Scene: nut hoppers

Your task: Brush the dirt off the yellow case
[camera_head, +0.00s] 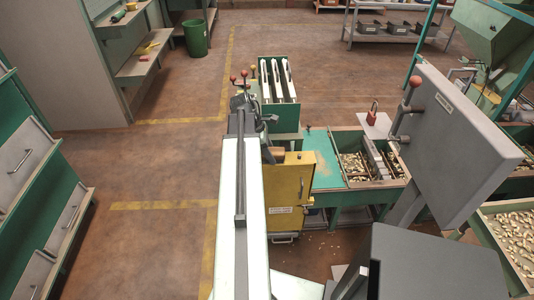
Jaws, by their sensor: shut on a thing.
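The yellow case (290,203) stands upright just right of my arm, beside the green bench. It has a pale label low on its front and a dark fitting on its right side. My gripper (268,140) is over the case's far left corner, partly hidden by my arm. It is shut on a small brown piece (277,154), which looks like a brush. The brush is close to the top of the case; I cannot tell whether they touch. Dirt on the case is too small to make out clearly.
A green-topped bench (322,160) with trays of nuts stands right of the case. A green slotted box (278,95) is behind it. A large grey panel (450,145) rises at the right. Drawers (45,200) stand far left; the floor between is clear.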

